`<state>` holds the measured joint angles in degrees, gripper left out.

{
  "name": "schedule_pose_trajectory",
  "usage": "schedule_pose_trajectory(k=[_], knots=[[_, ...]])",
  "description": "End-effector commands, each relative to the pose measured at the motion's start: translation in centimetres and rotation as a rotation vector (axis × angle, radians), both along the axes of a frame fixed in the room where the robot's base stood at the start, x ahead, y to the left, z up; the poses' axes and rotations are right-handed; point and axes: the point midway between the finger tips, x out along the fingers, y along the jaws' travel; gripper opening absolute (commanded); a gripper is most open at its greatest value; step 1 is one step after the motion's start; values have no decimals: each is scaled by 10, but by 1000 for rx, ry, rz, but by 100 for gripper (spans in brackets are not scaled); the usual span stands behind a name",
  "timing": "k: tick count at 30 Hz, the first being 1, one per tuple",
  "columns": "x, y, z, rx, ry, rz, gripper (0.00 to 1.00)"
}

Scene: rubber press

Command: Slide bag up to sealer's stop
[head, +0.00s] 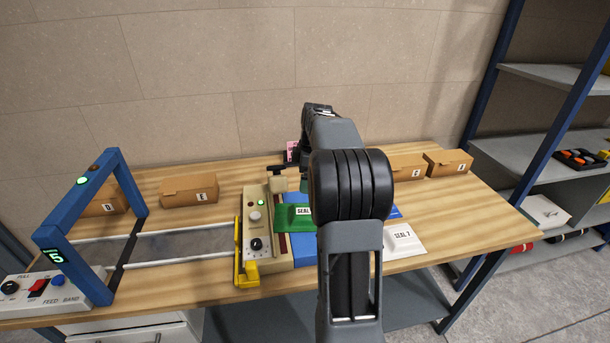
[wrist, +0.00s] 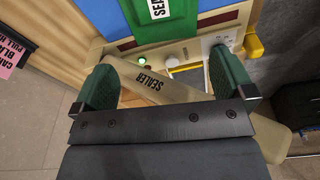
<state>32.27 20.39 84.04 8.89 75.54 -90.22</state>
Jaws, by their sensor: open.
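The sealer (head: 257,215) stands mid-table, a beige unit with a lit green lamp and knobs. Its beige arm, marked SEALER (wrist: 150,89), lies between my gripper's fingers in the wrist view. My gripper (wrist: 163,66) is open, its two green fingers apart on either side of that arm; I cannot tell whether either touches it. A green bag (head: 284,218) with a white SEAL label lies right beside the sealer, on a blue surface (head: 303,252). The green bag also shows at the top of the wrist view (wrist: 181,30). My arm hides part of the bag and my gripper in the head view.
A white bag marked SEAL 7 (head: 403,246) lies right of my arm. Cardboard boxes (head: 188,190) line the table's back. A blue frame (head: 78,260) spans the feed band at left. A yellow bracket (head: 240,262) edges the sealer. Shelving (head: 540,155) stands right.

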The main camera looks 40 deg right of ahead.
Motion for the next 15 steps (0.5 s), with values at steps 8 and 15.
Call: schedule_pose_trajectory(k=[8, 15], knots=[[0, -1, 0, -1, -2, 6, 100], [0, -1, -8, 0, 0, 3, 100]])
